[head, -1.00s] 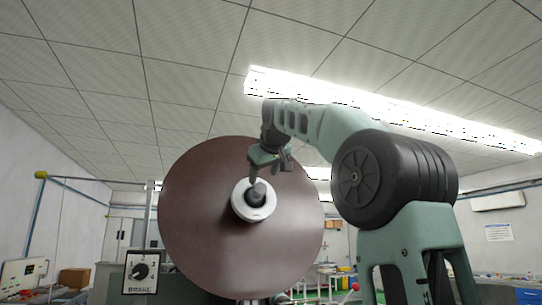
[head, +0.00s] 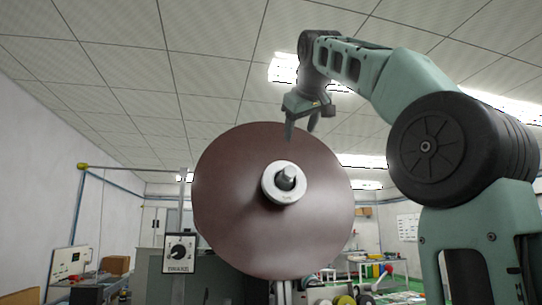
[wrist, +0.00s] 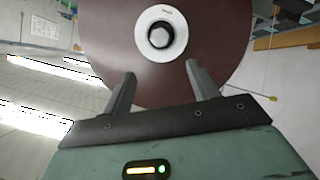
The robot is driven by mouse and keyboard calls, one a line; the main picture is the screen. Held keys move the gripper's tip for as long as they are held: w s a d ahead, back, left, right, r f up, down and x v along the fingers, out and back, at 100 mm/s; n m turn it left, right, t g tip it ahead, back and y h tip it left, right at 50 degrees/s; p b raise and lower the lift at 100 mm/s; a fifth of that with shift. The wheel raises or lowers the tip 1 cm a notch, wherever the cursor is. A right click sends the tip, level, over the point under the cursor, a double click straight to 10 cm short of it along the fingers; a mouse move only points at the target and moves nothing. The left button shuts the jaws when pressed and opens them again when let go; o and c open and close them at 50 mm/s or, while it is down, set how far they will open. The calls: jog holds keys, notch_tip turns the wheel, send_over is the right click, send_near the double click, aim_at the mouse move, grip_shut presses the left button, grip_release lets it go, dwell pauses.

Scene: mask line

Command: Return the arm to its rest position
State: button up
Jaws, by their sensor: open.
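My gripper (head: 302,128) hangs from my raised green arm, fingers pointing down, in front of the upper part of a large brown disc. In the wrist view my gripper (wrist: 160,84) has its two fingers spread apart with nothing between them. The brown disc (head: 225,200) stands upright and has a white ring (head: 270,192) at its centre around a dark hub (head: 287,177). The hub (wrist: 160,36) shows beyond the fingertips in the wrist view, apart from them.
A dial box (head: 179,254) on a post stands left of the disc. A yellow-capped rail (head: 82,166) runs at the left. A table with coloured items (head: 372,270) is behind at the right.

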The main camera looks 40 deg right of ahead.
jog(key=w+a+f+n+y+b, duration=0.1)
jog(key=w+a+f+y, duration=0.1)
jog(key=w+a+f, duration=0.4)
jog(key=w+a+f+n+g+y+b, duration=0.1)
jog(key=w+a+f+n+y, duration=0.15)
jog(key=f, duration=0.45)
jog(key=w+a+f+y+b, duration=0.1)
jog(key=w+a+f, duration=0.2)
jog(key=a+f, duration=0.3)
jog(key=s+a+f+n+g+y+b, duration=0.1)
jog(key=a+f, duration=0.6)
jog(key=f, duration=0.3)
jog(key=a+f+n+g+y+b, duration=0.1)
jog(key=a+f+n+g+y, duration=0.1)
jog(key=a+f, duration=0.65)
jog(key=s+a+f+n+g+b, duration=0.1)
jog(key=s+a+f, duration=0.25)
jog(key=f, duration=0.35)
jog(key=s+a+f+g+b, duration=0.1)
jog(key=s+a+f, duration=0.1)
jog(key=s+f, duration=0.35)
jog(key=s+a+f+n+g+b, duration=0.1)
jog(key=s+a+f, duration=0.2)
jog(key=f, duration=0.5)
jog(key=s+f+g+b, duration=0.1)
jog(key=s+f+g, duration=0.2)
jog(key=s+f, duration=1.1)
jog(key=shift+s+d+n+b, duration=0.3)
jog(key=shift+s+n, duration=0.15)
jog(key=shift+s, duration=0.15)
